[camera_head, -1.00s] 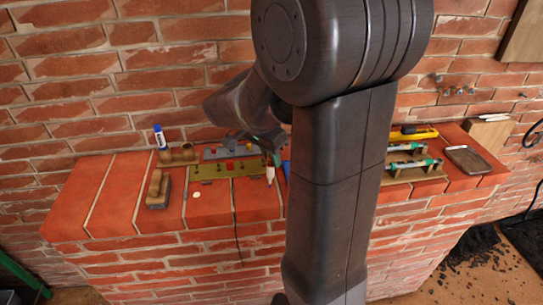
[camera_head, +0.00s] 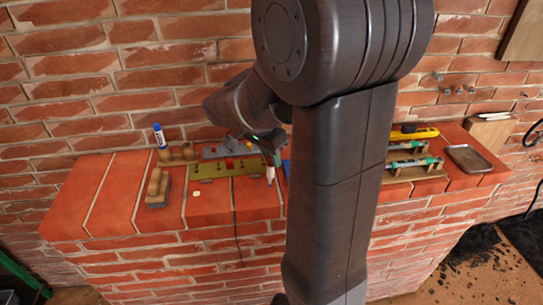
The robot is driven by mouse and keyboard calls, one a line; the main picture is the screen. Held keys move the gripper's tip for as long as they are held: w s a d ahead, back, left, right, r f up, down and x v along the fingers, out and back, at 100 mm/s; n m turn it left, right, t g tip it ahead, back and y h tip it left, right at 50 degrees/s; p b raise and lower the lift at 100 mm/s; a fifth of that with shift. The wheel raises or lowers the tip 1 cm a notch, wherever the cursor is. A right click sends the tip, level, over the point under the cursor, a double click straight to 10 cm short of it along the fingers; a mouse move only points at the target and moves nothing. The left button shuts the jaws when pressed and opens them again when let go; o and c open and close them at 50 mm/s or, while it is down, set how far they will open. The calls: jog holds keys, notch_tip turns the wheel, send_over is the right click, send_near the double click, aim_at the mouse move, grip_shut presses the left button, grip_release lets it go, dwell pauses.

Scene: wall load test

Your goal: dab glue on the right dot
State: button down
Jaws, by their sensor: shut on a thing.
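My gripper (camera_head: 272,152) is at the back middle of the brick ledge, just left of my arm's large upright link. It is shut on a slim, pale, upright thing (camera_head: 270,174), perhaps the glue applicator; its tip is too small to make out. This is just right of an olive-green board (camera_head: 215,187) with small red and dark parts on it. A small pale round spot (camera_head: 196,193) lies on the brick left of the board's front. I cannot tell whether it is one of the dots. No right dot can be made out; my arm hides part of the ledge.
A blue-and-white tube (camera_head: 159,136) stands at the back left near brown blocks (camera_head: 154,187). Right of my arm are a rack with teal-and-grey tools (camera_head: 411,163), a yellow tool (camera_head: 414,133) and a grey tray (camera_head: 468,158). The ledge's left front is clear.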

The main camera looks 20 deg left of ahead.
jog(key=shift+f+b, duration=0.4)
jog(key=shift+f, duration=0.05)
dwell(0.5)
jog(key=shift+r, duration=0.15)
jog(key=shift+r+p, duration=2.3)
jog(key=shift+r, duration=0.6)
jog(key=shift+a, duration=0.1)
